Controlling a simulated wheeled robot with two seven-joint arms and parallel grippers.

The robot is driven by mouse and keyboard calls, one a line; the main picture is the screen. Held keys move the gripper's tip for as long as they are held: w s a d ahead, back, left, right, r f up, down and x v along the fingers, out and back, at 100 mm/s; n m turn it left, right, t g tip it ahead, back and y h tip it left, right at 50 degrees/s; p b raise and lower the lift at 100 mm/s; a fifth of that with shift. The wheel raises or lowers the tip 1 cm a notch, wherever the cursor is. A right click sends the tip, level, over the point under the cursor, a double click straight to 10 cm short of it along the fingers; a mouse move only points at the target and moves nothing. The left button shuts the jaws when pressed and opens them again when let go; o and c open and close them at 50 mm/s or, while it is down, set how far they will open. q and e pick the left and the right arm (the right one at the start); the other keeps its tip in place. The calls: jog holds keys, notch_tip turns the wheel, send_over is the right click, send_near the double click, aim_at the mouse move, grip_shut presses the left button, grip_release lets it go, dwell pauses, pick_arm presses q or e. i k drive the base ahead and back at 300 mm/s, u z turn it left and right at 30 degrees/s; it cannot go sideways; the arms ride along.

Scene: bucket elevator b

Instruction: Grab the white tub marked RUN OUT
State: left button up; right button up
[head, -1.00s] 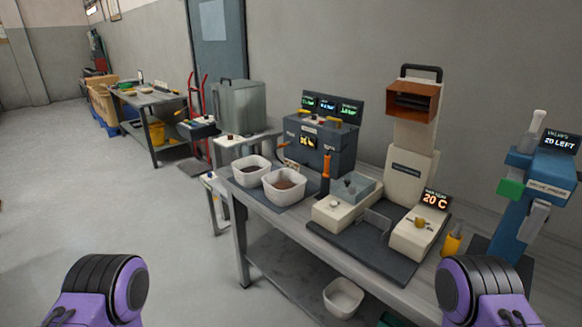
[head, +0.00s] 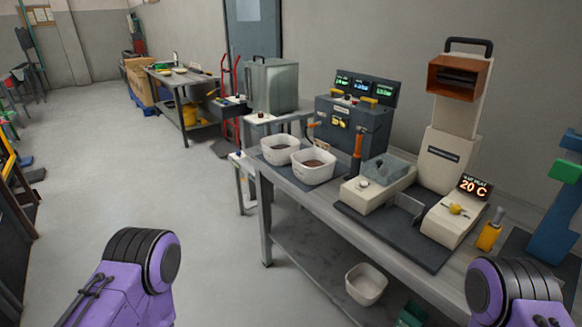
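Two white tubs with brown contents stand side by side on a dark mat at the left end of the workbench: a rear-left tub (head: 280,149) and a front-right tub (head: 313,167). A third white tub (head: 366,284), which looks empty, sits on the bench's lower shelf. I cannot read a RUN OUT mark on any of them. My purple left arm shows at the bottom left and my purple right arm at the bottom right. Both grippers are outside the picture, and neither arm touches a tub.
The workbench (head: 288,192) also carries a grey control box (head: 352,125), a cream machine (head: 452,155) and a 20 C display (head: 475,187). A metal bin (head: 271,85) stands behind on a stand. Open grey floor lies to the left of the bench.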

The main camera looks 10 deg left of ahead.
aim_at(366, 285)
jog(key=u, duration=2.25)
jog(key=i, duration=1.6)
jog(key=z, duration=2.75)
